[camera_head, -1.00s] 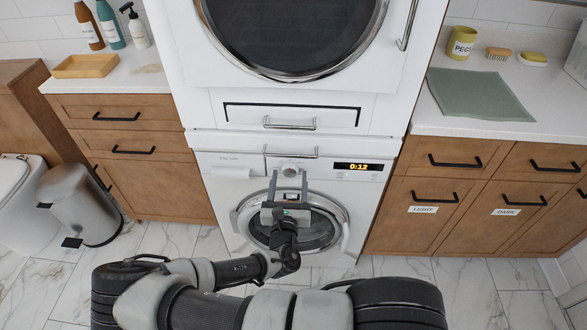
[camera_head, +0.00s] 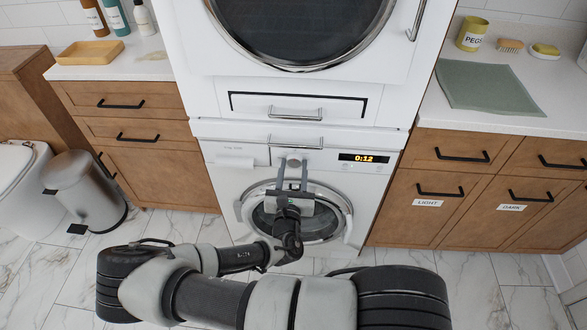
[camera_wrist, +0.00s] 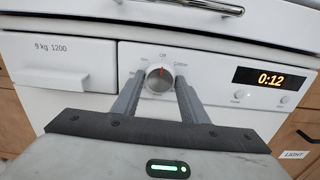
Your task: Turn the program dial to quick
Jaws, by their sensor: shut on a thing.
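The program dial (camera_wrist: 160,79) is a round silver knob on the white washing machine's panel. Its red mark points up, close to "Off" in the wrist view. Small labels ring it; the lower ones are partly hidden or too small to read. My gripper (camera_wrist: 159,88) has its two grey fingers on either side of the dial, shut on it. In the head view my gripper (camera_head: 292,172) reaches up to the dial (camera_head: 291,160) from in front of the washer door (camera_head: 340,215). The orange display (camera_wrist: 270,77) reads 0:12.
A white detergent drawer (camera_wrist: 73,68) is left of the dial. A horizontal bar handle (camera_head: 295,146) runs just above the panel. A dryer (camera_head: 300,50) is stacked on top. Wooden cabinets (camera_head: 150,170) flank both sides, and a metal bin (camera_head: 85,190) stands at left.

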